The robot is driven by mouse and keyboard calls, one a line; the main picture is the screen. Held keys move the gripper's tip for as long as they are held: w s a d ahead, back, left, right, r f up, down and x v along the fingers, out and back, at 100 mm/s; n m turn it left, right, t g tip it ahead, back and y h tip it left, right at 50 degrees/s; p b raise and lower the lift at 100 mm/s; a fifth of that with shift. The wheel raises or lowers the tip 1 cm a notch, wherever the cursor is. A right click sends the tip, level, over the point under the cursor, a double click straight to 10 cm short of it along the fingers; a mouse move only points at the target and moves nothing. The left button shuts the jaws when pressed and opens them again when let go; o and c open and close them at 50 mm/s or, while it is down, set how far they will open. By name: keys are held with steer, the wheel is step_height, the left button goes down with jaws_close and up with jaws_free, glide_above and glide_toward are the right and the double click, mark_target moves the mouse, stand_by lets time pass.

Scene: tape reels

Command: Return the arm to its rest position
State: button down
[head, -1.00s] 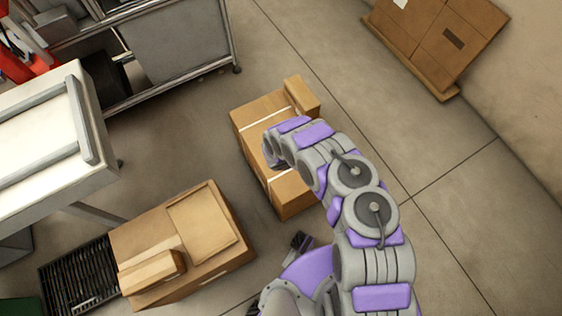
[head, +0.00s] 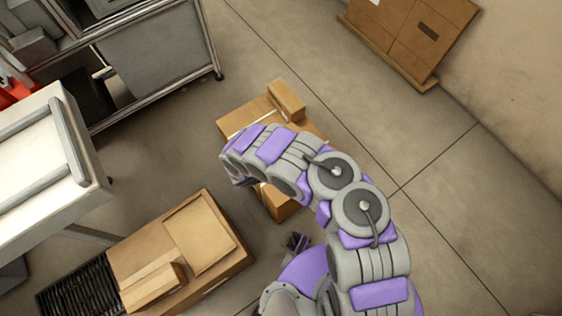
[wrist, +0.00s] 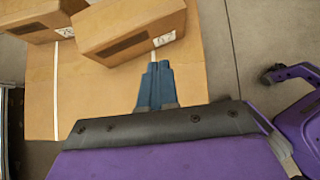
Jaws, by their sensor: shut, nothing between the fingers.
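My arm (head: 340,190), grey with purple panels, arches up and to the left in the head view. Its far end is over a taped cardboard box on the floor. The gripper's fingers are hidden in the head view. In the wrist view my gripper (wrist: 157,82) shows two blue-grey fingers side by side, touching, with nothing between them. The fingers point toward the taped cardboard box (wrist: 100,95), which also shows in the head view (head: 240,115). Whether they touch it I cannot tell.
A small carton (head: 286,100) lies on the taped box. Another box (head: 215,275) with cartons on top stands at the lower left beside a black grate (head: 80,290). A white bench (head: 40,170) and metal cart (head: 160,65) are on the left.

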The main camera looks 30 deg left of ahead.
steer(key=shift+v, duration=1.05)
steer(key=shift+w, duration=0.1)
